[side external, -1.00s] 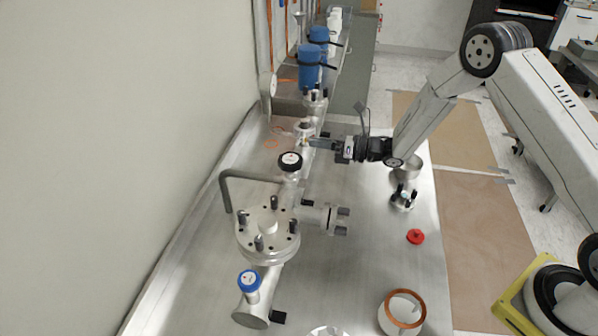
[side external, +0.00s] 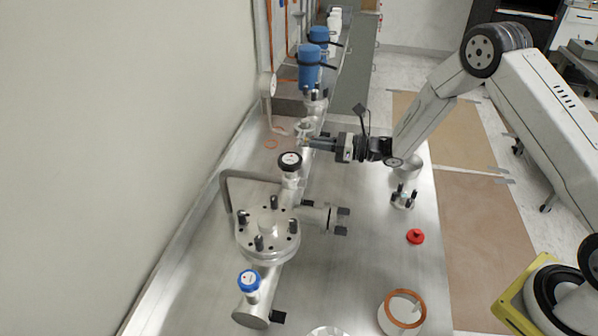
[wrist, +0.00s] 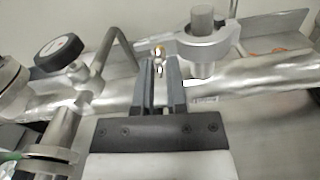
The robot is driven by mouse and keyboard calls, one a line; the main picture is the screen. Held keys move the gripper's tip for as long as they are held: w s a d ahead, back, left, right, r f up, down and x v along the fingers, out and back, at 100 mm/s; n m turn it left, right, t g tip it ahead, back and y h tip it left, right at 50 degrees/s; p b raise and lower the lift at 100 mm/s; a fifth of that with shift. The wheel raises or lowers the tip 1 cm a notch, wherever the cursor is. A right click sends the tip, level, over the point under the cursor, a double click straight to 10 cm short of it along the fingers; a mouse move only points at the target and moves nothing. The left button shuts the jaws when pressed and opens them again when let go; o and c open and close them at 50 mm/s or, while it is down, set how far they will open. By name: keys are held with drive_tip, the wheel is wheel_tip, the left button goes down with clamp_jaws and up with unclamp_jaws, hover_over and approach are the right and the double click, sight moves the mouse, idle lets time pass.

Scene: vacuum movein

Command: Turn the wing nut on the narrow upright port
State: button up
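The narrow upright port (wrist: 203,18) is a grey cylinder rising through a metal clamp (wrist: 203,52) in the wrist view. In the side view the port area (side external: 305,128) is at the end of my gripper (side external: 308,142), which reaches in from the right. In the wrist view the wing nut (wrist: 159,52) is a small brass and silver piece at the left end of the clamp. My gripper's two fingers (wrist: 160,66) stand close together, one on each side of it. I cannot tell whether they press on it.
A black-knobbed valve (side external: 290,162) and a bent grey handle (side external: 228,190) stand nearby. A bolted round flange (side external: 267,225) and a blue-knobbed valve (side external: 249,281) are nearer. A red cap (side external: 415,236) and a copper ring (side external: 405,308) lie right on the bench.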

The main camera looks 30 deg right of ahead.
drive_tip(key=shift+o, duration=0.5)
drive_tip(key=v, duration=0.7)
drive_tip(key=shift+s+d, duration=0.3)
drive_tip(key=shift+s, duration=0.05)
